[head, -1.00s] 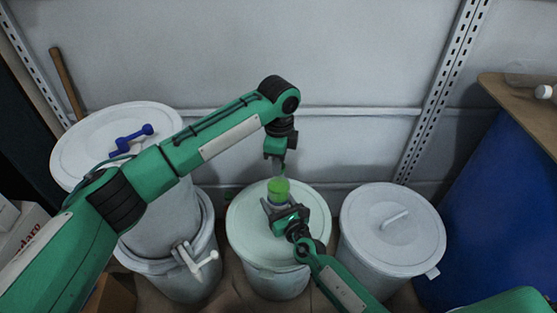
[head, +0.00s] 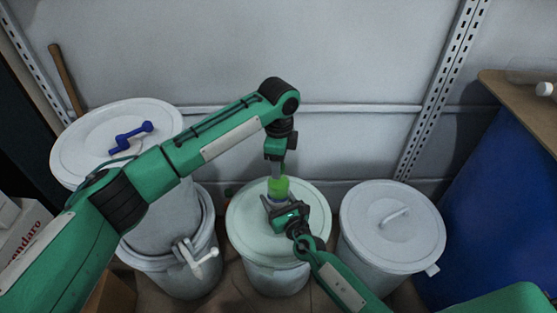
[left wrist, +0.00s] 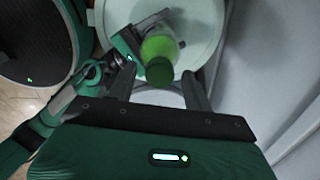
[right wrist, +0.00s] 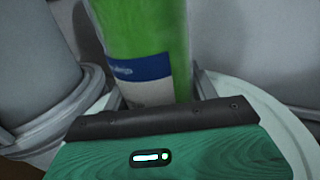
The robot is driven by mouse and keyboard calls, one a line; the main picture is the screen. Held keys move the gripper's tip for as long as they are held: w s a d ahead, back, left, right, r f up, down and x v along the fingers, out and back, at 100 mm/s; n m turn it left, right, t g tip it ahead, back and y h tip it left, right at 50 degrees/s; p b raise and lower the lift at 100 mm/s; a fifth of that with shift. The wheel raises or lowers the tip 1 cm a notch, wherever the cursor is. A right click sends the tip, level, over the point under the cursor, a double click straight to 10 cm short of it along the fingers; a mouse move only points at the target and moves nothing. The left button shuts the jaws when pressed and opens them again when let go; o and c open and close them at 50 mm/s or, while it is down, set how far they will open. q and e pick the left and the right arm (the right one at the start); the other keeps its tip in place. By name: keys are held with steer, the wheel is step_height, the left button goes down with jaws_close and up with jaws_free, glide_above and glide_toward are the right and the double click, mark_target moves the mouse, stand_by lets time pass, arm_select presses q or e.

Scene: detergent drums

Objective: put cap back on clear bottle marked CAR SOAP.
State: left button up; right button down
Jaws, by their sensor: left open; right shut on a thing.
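A clear bottle with bright green contents (head: 279,187) stands upright above the pale lid of the middle drum. Its blue and white label (right wrist: 145,72) shows in the right wrist view, but the lettering is too small to read. My right gripper (head: 280,208) is shut on the bottle's lower part. A dark green cap (left wrist: 159,72) shows at the bottle's top end in the left wrist view. I cannot tell whether it is seated on the neck. My left gripper (left wrist: 157,90) is open, pointing down from above, with its fingers apart on either side of the cap.
The middle drum lid (head: 245,222) lies under the bottle. A lidded drum (head: 385,235) stands to the right and stacked drums (head: 85,150) with a blue tool on top stand left. A blue barrel (head: 495,215) is at far right. The wall is close behind.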

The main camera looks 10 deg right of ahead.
arm_select(q)
steer(key=shift+r, duration=2.3)
steer(key=shift+c, duration=0.2)
steer(key=n, duration=0.6)
steer(key=shift+r, duration=0.4)
steer(key=n, duration=0.6)
steer(key=shift+r, duration=0.4)
steer(key=n, duration=0.6)
steer(key=shift+r, duration=0.4)
steer(key=n, duration=0.7)
steer(key=shift+r, duration=0.35)
